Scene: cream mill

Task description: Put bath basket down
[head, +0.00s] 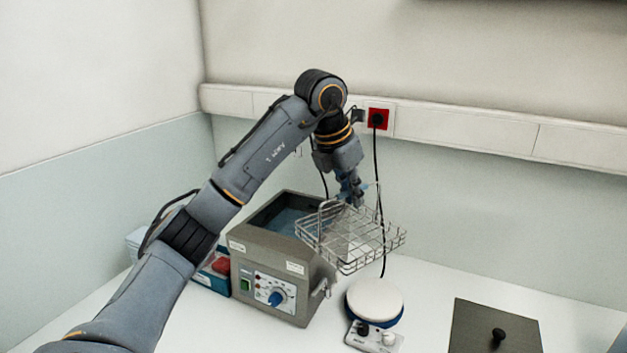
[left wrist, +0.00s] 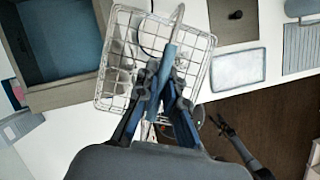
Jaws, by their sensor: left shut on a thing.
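The bath basket (head: 350,240) is a silver wire basket with a raised handle. It hangs above the table, and in the head view it overlaps the right rim of the bath and the space beside it. My left gripper (head: 354,192) is shut on the basket's handle; in the left wrist view its fingers (left wrist: 168,88) meet at the blue grip of the handle, over the basket (left wrist: 103,72). The grey water bath (head: 242,257) stands open, with a bluish inside. A dark shape low in the left wrist view looks like my right gripper (left wrist: 222,128); its jaws are unclear.
A round white-topped device (head: 375,298) with a knobbed base stands right of the bath. A dark plate with a black knob (head: 470,325) lies farther right. A pale tray (left wrist: 238,70) lies near it.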

